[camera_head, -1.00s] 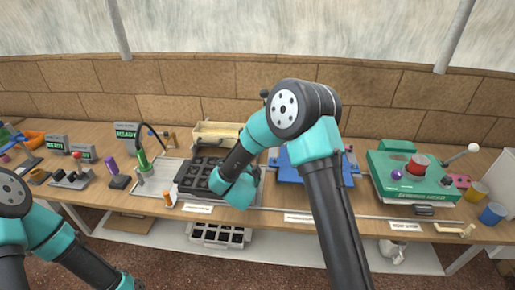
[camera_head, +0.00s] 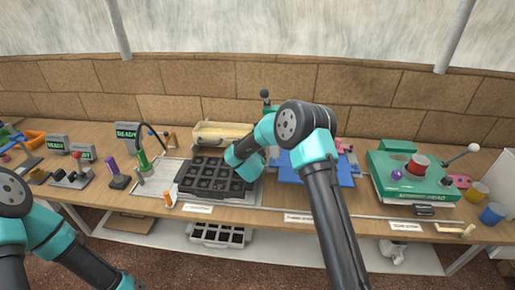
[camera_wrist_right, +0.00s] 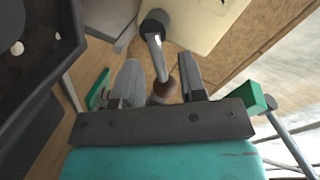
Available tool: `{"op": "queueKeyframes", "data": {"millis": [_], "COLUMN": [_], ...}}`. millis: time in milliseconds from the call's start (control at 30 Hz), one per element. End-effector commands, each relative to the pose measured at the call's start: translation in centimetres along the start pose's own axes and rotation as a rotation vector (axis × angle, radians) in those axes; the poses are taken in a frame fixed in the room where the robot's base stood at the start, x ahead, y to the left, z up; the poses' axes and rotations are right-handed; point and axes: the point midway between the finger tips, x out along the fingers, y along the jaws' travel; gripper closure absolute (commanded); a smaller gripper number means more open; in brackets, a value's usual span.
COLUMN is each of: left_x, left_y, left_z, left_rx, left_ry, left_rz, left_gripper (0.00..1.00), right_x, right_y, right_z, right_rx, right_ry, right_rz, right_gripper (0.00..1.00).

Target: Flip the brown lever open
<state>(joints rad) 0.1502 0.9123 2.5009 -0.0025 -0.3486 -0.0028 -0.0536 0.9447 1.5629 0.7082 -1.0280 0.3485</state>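In the right wrist view, the brown lever shows as a brown knob (camera_wrist_right: 166,90) on a bright metal rod. The rod runs up to a dark round pivot (camera_wrist_right: 154,27) beside a cream panel (camera_wrist_right: 205,18). My right gripper (camera_wrist_right: 157,85) is open, with a finger on each side of the knob; I see no clear grip on it. In the head view, my right arm reaches to the back edge of the black tray, near the cream box (camera_head: 212,133); its fingers and the lever are hidden there. My left arm is at the lower left, its gripper out of frame.
The black compartment tray (camera_head: 188,189) lies just in front of my right wrist. A blue plate (camera_head: 346,174) is to its right, and a green machine (camera_head: 410,186) stands further right. A green bottle (camera_head: 143,160) and a bent black tube stand to the left.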

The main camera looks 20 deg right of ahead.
Motion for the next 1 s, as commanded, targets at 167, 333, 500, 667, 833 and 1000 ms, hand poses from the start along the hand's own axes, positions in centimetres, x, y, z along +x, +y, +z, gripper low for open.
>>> {"op": "queueKeyframes", "data": {"millis": [167, 333, 500, 667, 833, 1000], "left_x": [0.0, 0.0, 0.0, 0.0, 0.0, 0.0], "left_y": [0.0, 0.0, 0.0, 0.0, 0.0, 0.0], "left_z": [0.0, 0.0, 0.0, 0.0, 0.0, 0.0], "left_rx": [0.0, 0.0, 0.0, 0.0, 0.0, 0.0], "left_ry": [0.0, 0.0, 0.0, 0.0, 0.0, 0.0], "left_rz": [0.0, 0.0, 0.0, 0.0, 0.0, 0.0], "left_gripper": [1.0, 1.0, 1.0, 1.0, 1.0, 1.0], "right_x": [0.59, 0.57, 0.56, 0.55, 0.54, 0.56], "right_y": [-0.07, -0.06, -0.06, -0.05, -0.04, -0.05], "right_z": [-0.02, -0.02, -0.02, -0.02, -0.02, -0.09], "right_rx": [-0.001, -0.001, -0.001, 0.0, 0.0, 0.0], "right_ry": [0.0, 0.0, 0.0, 0.0, 0.0, 0.002], "right_rz": [-0.001, -0.001, -0.001, -0.001, -0.001, -0.001], "right_gripper": [0.62, 0.62, 0.75, 0.91, 1.0, 1.0]}}
